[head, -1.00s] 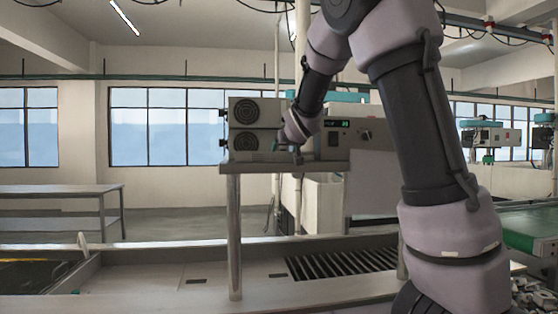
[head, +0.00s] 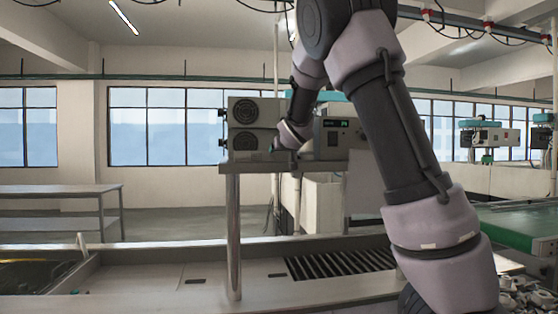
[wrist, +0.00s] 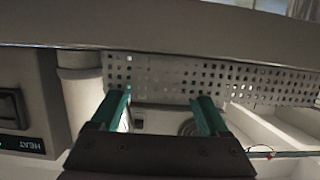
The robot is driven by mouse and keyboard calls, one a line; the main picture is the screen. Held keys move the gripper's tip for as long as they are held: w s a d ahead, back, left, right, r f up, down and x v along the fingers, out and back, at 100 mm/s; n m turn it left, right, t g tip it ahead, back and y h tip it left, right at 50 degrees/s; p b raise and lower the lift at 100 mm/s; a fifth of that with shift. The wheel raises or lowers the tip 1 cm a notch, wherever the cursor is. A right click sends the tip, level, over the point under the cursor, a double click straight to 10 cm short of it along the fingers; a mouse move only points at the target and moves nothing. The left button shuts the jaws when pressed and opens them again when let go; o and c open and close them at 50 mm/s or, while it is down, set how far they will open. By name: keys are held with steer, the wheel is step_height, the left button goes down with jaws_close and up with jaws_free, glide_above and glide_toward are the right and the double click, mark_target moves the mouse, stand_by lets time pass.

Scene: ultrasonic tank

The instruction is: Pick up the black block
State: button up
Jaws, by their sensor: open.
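No black block can be made out for sure in either view. My gripper (head: 276,145) is in front of the grey unit with two round fans, on the raised shelf, and looks small there. In the wrist view my gripper (wrist: 162,97) has its two teal fingers apart, with nothing held between them. Beyond the fingers is a perforated metal panel (wrist: 215,78).
The grey fan unit (head: 243,110) stands on a shelf held by a metal post (head: 233,240). A panel marked HEAT (wrist: 30,143) is at left in the wrist view, beside a pale pipe (wrist: 82,90). A slatted grate (head: 340,263) lies below. A green conveyor (head: 520,228) is at right.

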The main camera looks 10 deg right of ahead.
mark_target(279, 156)
steer(key=shift+x, duration=2.25)
steer(key=shift+f, duration=0.15)
jaws_close()
